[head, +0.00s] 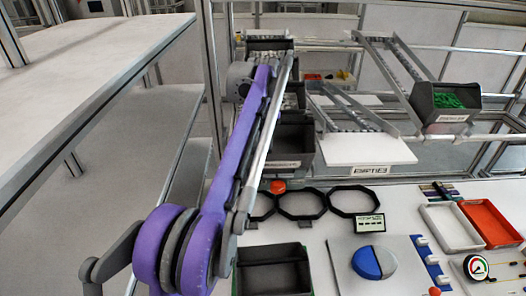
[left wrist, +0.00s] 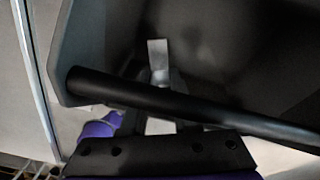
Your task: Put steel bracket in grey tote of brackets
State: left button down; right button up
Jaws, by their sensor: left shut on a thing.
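In the left wrist view my left gripper (left wrist: 162,84) is shut on a small pale metal piece, which I take for the steel bracket (left wrist: 157,52). A thick black bar crosses in front of the gripper and partly hides it. The dark grey walls of a tote (left wrist: 240,50) surround the bracket, close to it. Whether the bracket touches the tote cannot be told. In the head view my left arm reaches up to the rack, and its gripper and the bracket are hidden there. My right gripper is not in view.
Grey totes stand on the rack (head: 290,143) and on the worktable (head: 270,273). Another tote (head: 445,108) holds green parts. The table also carries black ring frames (head: 300,204), a blue and grey shell (head: 374,262), a white tray (head: 449,228) and an orange tray (head: 490,222).

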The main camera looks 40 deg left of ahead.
pick_arm(q)
jog(key=shift+r, duration=0.1)
jog(key=shift+d+f, duration=0.1)
jog(key=shift+f, duration=0.55)
jog(key=c, duration=0.9)
grip_release()
jog(key=shift+s+f, duration=0.1)
jog(key=shift+c, duration=0.2)
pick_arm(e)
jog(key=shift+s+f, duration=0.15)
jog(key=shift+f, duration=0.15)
pick_arm(q)
notch_tip(320, 180, up, 14)
jog(key=p, duration=0.3)
jog(key=shift+f, duration=0.25)
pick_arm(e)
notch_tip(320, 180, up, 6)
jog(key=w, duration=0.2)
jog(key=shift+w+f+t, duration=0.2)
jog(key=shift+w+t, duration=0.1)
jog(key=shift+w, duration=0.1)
